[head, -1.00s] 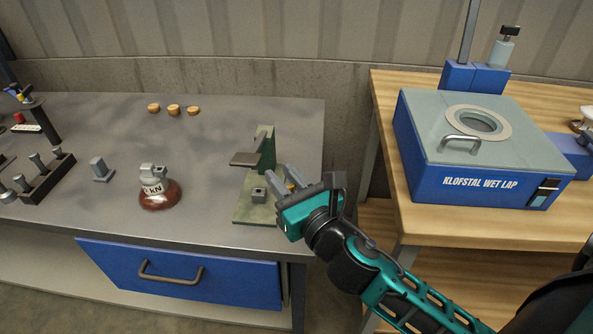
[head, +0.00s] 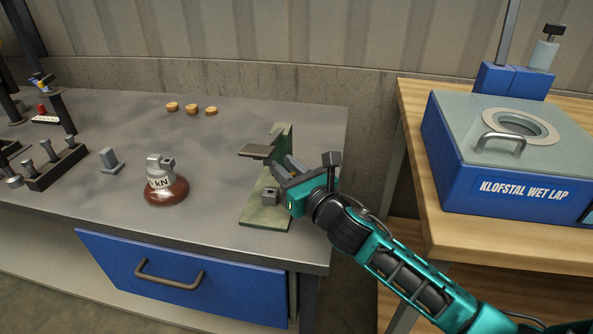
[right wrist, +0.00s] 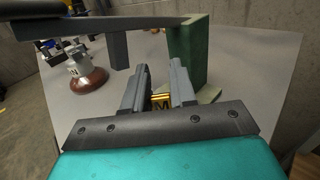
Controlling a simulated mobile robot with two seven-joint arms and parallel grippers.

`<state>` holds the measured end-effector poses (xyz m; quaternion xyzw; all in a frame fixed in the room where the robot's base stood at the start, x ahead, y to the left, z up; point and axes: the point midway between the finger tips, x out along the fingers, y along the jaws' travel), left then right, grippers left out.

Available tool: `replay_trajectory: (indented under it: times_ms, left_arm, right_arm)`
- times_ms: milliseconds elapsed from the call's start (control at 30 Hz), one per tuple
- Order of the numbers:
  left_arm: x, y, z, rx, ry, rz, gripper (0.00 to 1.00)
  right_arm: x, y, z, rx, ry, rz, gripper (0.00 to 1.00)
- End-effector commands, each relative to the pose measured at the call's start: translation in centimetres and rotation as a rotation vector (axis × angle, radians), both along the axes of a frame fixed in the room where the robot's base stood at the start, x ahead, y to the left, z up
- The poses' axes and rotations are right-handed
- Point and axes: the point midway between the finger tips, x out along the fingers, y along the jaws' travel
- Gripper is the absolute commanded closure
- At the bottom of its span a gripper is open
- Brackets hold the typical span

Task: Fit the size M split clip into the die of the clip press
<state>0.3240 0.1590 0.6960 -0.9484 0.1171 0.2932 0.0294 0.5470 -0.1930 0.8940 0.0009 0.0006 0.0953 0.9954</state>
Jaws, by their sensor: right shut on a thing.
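The clip press (head: 268,215) has a green base and upright, a flat grey arm plate (head: 257,151) and a small grey die block (head: 270,195) on its base. My right gripper (head: 284,168) is beside the press, under or next to the plate. In the right wrist view, my right gripper (right wrist: 158,92) is shut on a brass-yellow split clip (right wrist: 162,102) marked M. The green upright (right wrist: 187,55) and the grey plate (right wrist: 165,20) stand just beyond the fingers. The die is hidden in that view. The clip is hardly visible in the head view. My left gripper is out of view.
A brown insulator (head: 166,190) with a grey cap stands left of the press. A grey block (head: 110,160), a rack of pegs (head: 55,168) and small wooden discs (head: 191,109) are also on the bench. A blue lapping machine (head: 500,190) sits on the wooden table at right.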

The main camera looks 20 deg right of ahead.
Motion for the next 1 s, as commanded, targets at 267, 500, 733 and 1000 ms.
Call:
replay_trajectory:
  times_ms: [267, 500, 733, 1000]
  left_arm:
    - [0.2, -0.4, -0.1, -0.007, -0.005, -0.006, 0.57]
    - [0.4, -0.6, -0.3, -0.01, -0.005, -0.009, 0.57]
    - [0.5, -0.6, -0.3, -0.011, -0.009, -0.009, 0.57]
    - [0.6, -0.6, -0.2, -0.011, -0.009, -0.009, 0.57]
  right_arm:
    - [1.3, 2.0, -0.1, 0.004, 0.0, 0.001, 1.0]
    - [2.1, 3.2, -0.1, 0.002, -0.001, 0.001, 1.0]
    - [2.4, 3.7, -0.1, 0.0, 0.0, 0.001, 1.0]
    - [2.4, 3.7, -0.1, 0.0, 0.0, 0.001, 1.0]
